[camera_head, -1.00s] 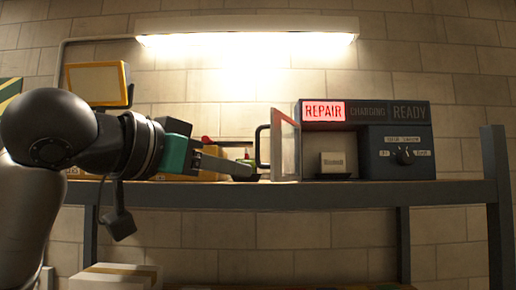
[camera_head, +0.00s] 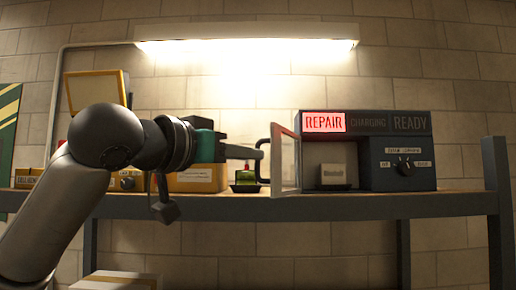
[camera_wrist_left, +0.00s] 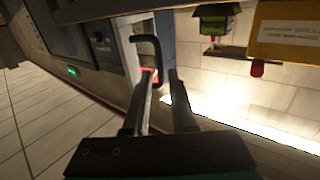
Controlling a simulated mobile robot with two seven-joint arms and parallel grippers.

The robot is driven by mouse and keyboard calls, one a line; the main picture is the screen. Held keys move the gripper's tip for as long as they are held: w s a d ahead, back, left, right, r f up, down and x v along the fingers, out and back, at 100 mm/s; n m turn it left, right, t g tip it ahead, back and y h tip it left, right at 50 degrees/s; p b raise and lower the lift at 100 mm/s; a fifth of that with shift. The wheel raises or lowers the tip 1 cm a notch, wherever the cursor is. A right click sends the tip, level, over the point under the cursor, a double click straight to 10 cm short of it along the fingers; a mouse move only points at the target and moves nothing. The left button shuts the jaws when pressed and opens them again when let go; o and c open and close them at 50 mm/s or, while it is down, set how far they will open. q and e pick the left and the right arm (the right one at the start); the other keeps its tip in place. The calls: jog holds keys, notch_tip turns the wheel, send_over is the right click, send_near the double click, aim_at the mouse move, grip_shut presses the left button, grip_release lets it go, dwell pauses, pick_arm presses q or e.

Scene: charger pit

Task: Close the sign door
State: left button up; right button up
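The sign box (camera_head: 372,122) stands on the shelf with its REPAIR panel lit red and CHARGING and READY dark. Its clear, pale-framed door (camera_head: 285,165) stands open at the left of the box, swung toward me. The door's black handle (camera_head: 264,140) is on the door's left side; it also shows in the left wrist view as a bent bar (camera_wrist_left: 151,45). My left gripper (camera_head: 258,152) is at the handle, and its fingers (camera_wrist_left: 161,80) are apart. The handle's lower part lies by the fingertips; contact is unclear. My right gripper is not in view.
A white block (camera_head: 333,165) sits in the box's open compartment. A knob (camera_head: 405,167) is on the blue panel to its right. Yellow boxes (camera_head: 195,179) and a green item (camera_head: 247,177) stand left on the shelf (camera_head: 330,204). A dark post (camera_head: 495,200) stands at right.

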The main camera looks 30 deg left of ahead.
aim_at(258, 173)
pick_arm(q)
jog(key=shift+w+d+p, duration=0.15)
jog(key=shift+w+p, duration=0.3)
jog(key=shift+w, duration=1.55)
jog(key=shift+c, duration=0.4)
grip_shut()
